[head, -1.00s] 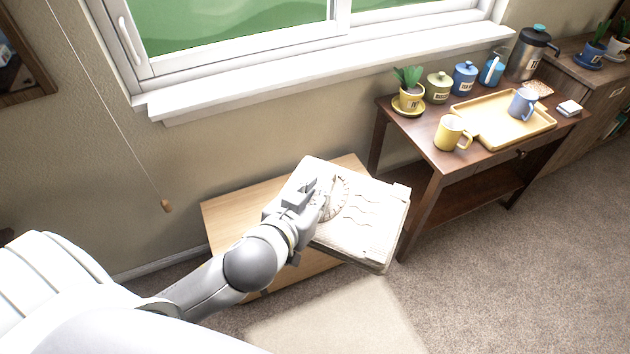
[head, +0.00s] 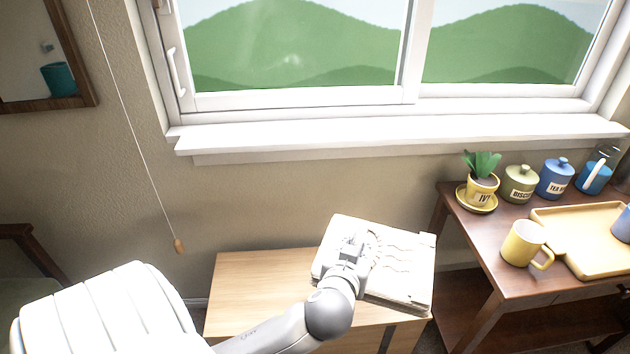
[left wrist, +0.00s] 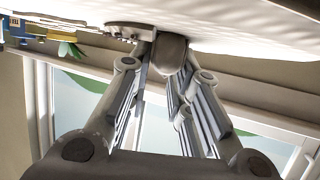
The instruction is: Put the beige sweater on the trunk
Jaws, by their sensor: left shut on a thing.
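The beige sweater (head: 400,268) is a folded, pale bundle with wavy lines and a round pattern on top. My left gripper (head: 352,248) is shut on its left part in the head view. In the left wrist view the gripper's fingers (left wrist: 158,45) meet at the pale sweater (left wrist: 245,25), which fills the top. The trunk (head: 255,285) is a light wooden box against the wall under the window. The sweater is over its right half and hides that part of its top; I cannot tell whether it touches. My right gripper is not in view.
A dark wooden side table (head: 480,250) stands close on the right, with a yellow mug (head: 522,243), a yellow tray (head: 575,225), a potted ivy (head: 482,185) and canisters. A blind cord (head: 178,246) hangs at the left. The trunk's left half is bare.

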